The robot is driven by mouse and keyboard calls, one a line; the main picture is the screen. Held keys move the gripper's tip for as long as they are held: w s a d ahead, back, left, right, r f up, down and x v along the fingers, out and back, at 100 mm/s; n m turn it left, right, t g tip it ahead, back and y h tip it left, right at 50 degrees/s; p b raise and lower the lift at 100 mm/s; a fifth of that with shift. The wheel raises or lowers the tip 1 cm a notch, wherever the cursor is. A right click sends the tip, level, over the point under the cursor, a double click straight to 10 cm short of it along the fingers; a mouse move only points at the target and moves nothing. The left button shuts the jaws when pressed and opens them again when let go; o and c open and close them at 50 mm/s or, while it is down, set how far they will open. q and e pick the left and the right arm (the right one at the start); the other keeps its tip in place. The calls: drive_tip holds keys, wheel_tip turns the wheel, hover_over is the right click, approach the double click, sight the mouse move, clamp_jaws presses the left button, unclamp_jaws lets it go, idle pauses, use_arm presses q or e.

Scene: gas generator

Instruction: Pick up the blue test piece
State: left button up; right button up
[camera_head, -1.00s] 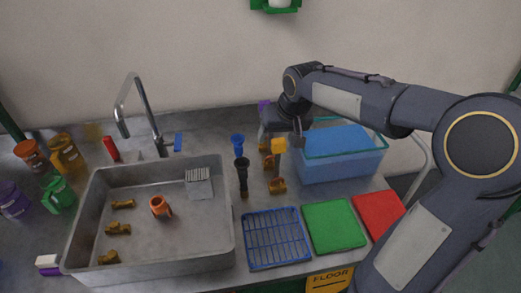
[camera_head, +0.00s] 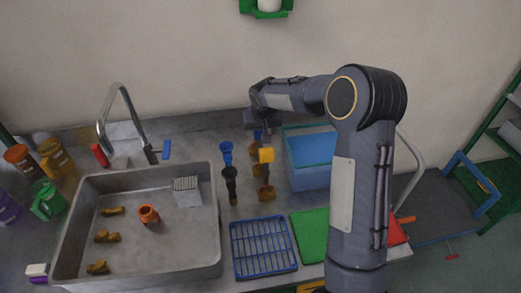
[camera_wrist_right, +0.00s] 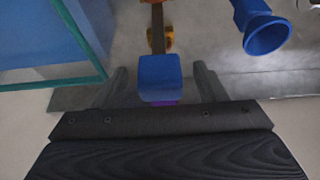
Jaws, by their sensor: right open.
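The blue test piece shows in the right wrist view as a blue block (camera_wrist_right: 159,76) on a brown stem. It sits between the two fingers of my right gripper (camera_wrist_right: 163,84), which is open with a gap visible on each side. In the head view my right gripper (camera_head: 260,122) is at the back of the counter, and a small bit of blue (camera_head: 258,135) shows just below it, mostly hidden. A yellow-topped piece (camera_head: 266,155) stands in front of it. My left gripper is not in view.
A blue funnel-shaped piece (camera_head: 226,153) and a black one (camera_head: 230,175) stand to the left. A clear blue tank (camera_head: 308,165) is close on the right. A metal sink (camera_head: 165,250), blue rack (camera_head: 262,247) and green mat (camera_head: 311,232) lie in front.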

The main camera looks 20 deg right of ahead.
drive_tip(key=shift+f, duration=0.25)
drive_tip(key=shift+r, duration=0.1)
clamp_jaws()
drive_tip(key=shift+w, duration=0.1)
